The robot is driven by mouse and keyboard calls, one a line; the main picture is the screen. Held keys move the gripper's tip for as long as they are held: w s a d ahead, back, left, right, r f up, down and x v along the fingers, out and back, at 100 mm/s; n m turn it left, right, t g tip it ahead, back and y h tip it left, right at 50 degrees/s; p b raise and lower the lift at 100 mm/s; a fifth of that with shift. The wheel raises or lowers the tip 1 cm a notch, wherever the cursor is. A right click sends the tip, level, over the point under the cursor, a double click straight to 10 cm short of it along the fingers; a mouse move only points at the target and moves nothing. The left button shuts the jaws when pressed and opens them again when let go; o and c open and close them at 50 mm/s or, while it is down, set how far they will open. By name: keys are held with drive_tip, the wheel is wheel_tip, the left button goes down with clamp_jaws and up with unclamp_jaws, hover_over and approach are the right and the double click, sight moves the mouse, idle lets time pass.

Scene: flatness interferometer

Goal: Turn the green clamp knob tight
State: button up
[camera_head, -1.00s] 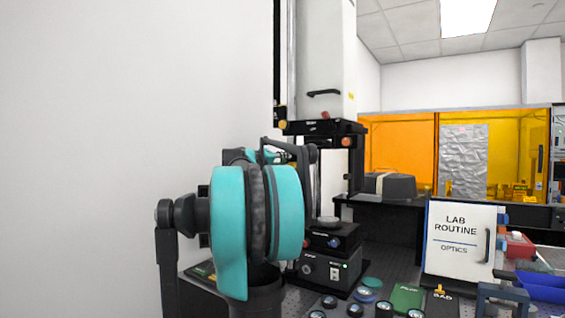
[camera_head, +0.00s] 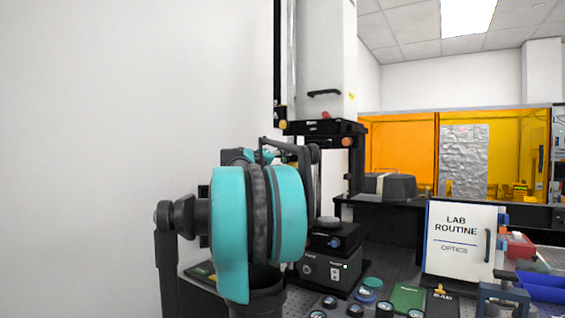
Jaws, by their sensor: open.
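The interferometer (camera_head: 324,65) stands behind my arm, with a tall white upper housing on a black stand. Its lower black stage (camera_head: 333,238) has a blue knob on its front and a round pale piece on top. Orange knobs show on the black upper bracket (camera_head: 325,127). I cannot make out a green clamp knob; my large teal and dark arm joints cover the left part of the instrument. Dark and teal links of my arm show just above and behind these joints. My gripper cannot be made out and seems hidden behind the arm, so its contact with anything cannot be seen.
A white "LAB ROUTINE OPTICS" sign (camera_head: 459,240) stands to the right. Orange panels (camera_head: 400,150) are behind. A plain wall closes the left side.

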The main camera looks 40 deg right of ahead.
drive_tip(key=v, duration=1.1)
